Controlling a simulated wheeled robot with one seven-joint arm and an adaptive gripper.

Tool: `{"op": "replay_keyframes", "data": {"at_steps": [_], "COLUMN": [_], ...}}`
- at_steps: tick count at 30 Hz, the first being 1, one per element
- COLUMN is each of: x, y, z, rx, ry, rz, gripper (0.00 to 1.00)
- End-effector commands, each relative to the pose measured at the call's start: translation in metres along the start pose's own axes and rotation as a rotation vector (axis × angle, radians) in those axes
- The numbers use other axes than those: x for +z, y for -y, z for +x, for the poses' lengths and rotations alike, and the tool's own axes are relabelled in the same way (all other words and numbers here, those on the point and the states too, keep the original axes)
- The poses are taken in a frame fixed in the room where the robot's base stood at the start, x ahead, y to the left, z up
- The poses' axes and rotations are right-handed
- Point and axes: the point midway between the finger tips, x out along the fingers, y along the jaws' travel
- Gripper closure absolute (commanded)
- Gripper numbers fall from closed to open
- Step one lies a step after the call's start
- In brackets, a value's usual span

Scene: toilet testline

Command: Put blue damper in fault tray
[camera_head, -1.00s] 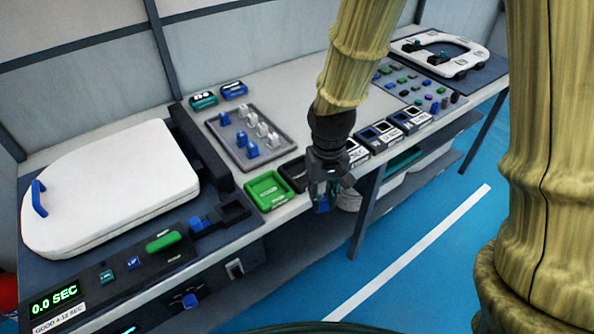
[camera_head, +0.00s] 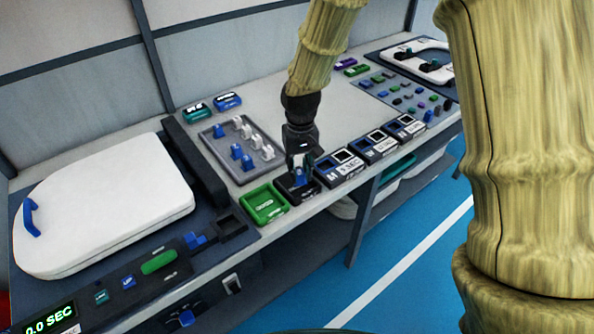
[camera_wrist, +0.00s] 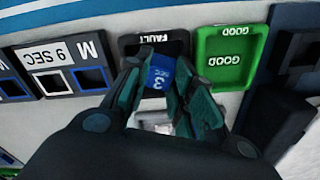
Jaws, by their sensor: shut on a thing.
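My gripper (camera_head: 301,172) is shut on the blue damper (camera_wrist: 161,76), which shows between the two fingers in the wrist view with a "3 SEC" mark on its top. The black fault tray (camera_head: 297,188) lies just right of the green good tray (camera_head: 264,204) near the bench's front edge. In the wrist view the fault tray (camera_wrist: 137,46) is right at the fingertips, and the damper overlaps it. I cannot tell whether the damper touches the tray floor. The fingers hide part of the tray.
A grey rack (camera_head: 219,158) with blue and white dampers stands behind the trays. Several labelled sorting boxes (camera_head: 340,169) line the front edge to the right. A white toilet seat (camera_head: 105,205) is at the left. The bench middle (camera_head: 345,115) is clear.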

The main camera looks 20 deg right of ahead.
Motion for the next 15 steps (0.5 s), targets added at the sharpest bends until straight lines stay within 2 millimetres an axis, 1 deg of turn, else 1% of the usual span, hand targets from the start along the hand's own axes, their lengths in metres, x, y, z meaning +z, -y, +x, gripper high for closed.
{"op": "replay_keyframes", "data": {"at_steps": [1,3,6,11,15], "x": [-0.008,-0.015,-0.021,-0.022,-0.021], "y": [0.001,0.001,0.002,0.002,0.002], "z": [-0.001,0.001,0.002,0.007,0.02], "rx": [-0.001,0.0,0.0,0.0,0.0], "ry": [0.0,0.0,-0.001,0.002,0.002], "rz": [0.0,0.0,0.0,0.0,0.0], "gripper": [0.99,0.99,0.99,0.99,0.99]}}
